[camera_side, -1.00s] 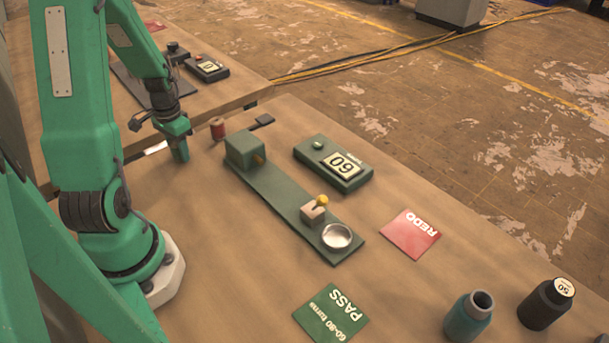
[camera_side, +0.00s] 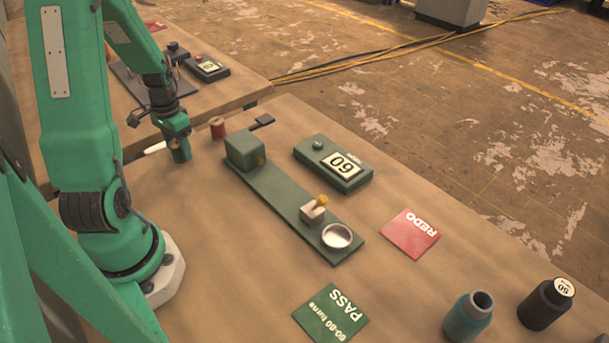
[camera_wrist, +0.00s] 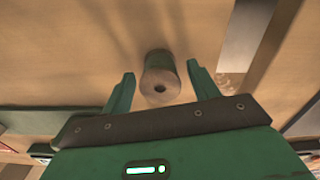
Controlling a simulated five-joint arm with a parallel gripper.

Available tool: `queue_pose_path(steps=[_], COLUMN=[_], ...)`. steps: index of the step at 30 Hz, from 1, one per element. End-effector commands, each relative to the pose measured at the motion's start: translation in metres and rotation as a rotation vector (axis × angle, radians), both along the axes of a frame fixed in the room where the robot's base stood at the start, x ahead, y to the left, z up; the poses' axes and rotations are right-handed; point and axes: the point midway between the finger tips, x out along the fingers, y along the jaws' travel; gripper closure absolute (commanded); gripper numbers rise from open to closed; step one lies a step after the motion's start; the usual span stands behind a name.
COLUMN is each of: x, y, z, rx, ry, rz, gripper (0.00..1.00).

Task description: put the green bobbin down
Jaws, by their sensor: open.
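The green bobbin (camera_side: 181,153) stands upright on the table below my gripper (camera_side: 174,131) in the side view. In the wrist view the bobbin (camera_wrist: 160,77) shows its round end with a dark centre hole. My gripper (camera_wrist: 160,72) is open there, one finger on each side of the bobbin, with a visible gap on both sides. In the side view the fingers are small and partly hidden by my gripper's body.
A red bobbin (camera_side: 217,127) stands to the right of the green one. A green winder base (camera_side: 280,200) and a counter reading 60 (camera_side: 333,163) lie further right. A red REDO card (camera_side: 410,234) and green PASS card (camera_side: 331,313) lie nearer the front.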

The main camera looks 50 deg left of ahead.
Motion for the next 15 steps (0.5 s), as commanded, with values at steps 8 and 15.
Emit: queue_pose_path(steps=[8,15], x=[0.001,0.000], y=[0.000,0.000], z=[0.032,0.056], rx=[0.004,0.002], ry=[-0.003,-0.002], rz=[0.000,0.000], gripper=[0.40,0.40])
